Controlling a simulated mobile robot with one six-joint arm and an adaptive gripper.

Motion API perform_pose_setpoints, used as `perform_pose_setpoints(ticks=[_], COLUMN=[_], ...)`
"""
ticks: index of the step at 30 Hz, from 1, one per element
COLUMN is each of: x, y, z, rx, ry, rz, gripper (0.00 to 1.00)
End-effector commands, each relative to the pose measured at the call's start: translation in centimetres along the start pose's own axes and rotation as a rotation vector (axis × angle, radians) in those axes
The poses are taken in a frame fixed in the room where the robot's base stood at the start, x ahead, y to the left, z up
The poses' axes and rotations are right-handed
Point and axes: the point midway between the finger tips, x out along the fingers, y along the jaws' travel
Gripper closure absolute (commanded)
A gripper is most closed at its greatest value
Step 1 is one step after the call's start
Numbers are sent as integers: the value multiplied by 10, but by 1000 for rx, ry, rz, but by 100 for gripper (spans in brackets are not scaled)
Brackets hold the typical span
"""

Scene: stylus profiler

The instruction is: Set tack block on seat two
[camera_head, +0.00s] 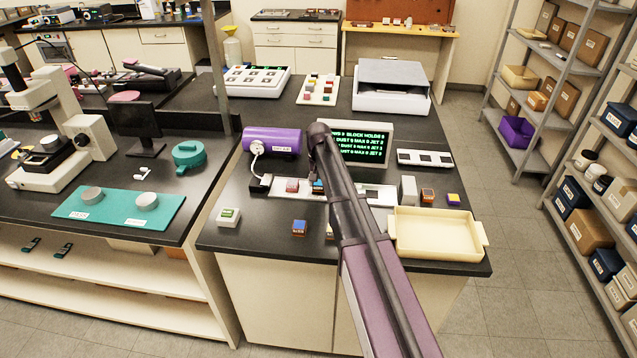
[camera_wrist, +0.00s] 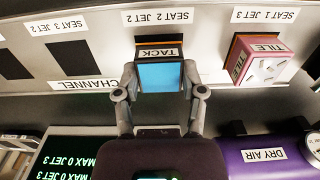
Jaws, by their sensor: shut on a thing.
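The tack block (camera_wrist: 161,76), with a blue face and a TACK label, is between the fingertips of my gripper (camera_wrist: 161,94) in the wrist view. It is over the seat two place of the pale channel plate (camera_wrist: 217,75), below the SEAT 2 JET 2 label (camera_wrist: 158,17). I cannot tell whether it rests fully in the seat. The pink tile block (camera_wrist: 264,60) is at seat one, to the right in this view. Seat three (camera_wrist: 72,58) is a bare dark square. In the head view my arm hides much of the plate (camera_head: 377,190).
The purple dry air cylinder (camera_head: 271,141) and a screen (camera_head: 365,144) with green text stand behind the plate. A cream tray (camera_head: 435,249) is at the front right.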

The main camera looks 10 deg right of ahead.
Motion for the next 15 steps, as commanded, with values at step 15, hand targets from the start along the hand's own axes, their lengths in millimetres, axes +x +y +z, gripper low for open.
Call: perform_pose_setpoints(ticks=[15], x=[8], y=[0], z=[0], rx=[0], ry=[0], rz=[0], gripper=[100])
